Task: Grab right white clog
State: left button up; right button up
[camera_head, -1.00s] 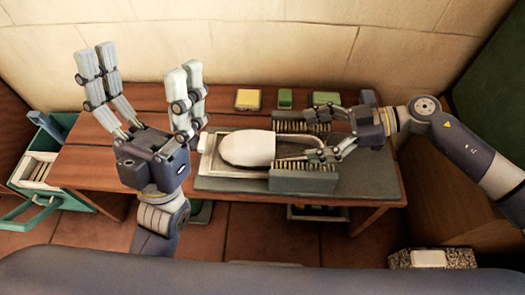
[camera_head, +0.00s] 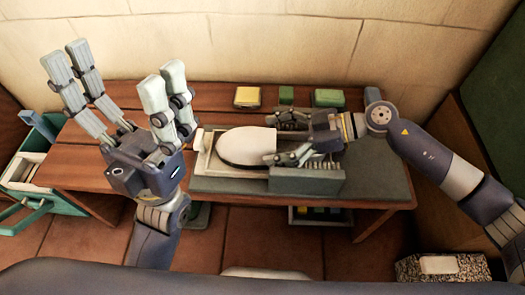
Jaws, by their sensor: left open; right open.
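A white clog (camera_head: 246,143) with a dark sole line lies in a pale shallow tray (camera_head: 203,163) on the table's grey mat, its rounded end to the left. My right gripper (camera_head: 277,139) comes in from the right, open, with its fingers at the clog's right end, one on the far side and one on the near side. I cannot tell whether they touch it. The clog's right end is partly hidden by the gripper. My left gripper (camera_head: 117,88) is open and empty, fingers pointing up, left of the tray.
Brush blocks (camera_head: 318,181) flank the tray on its near and far sides. Yellow and green blocks (camera_head: 247,97) stand along the back of the wooden table (camera_head: 85,165). A teal crate (camera_head: 38,135) is at the left. A speckled block (camera_head: 440,268) is on the floor, bottom right.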

jog(key=shift+a, duration=0.4)
jog(key=shift+c, duration=0.5)
jog(key=c, duration=1)
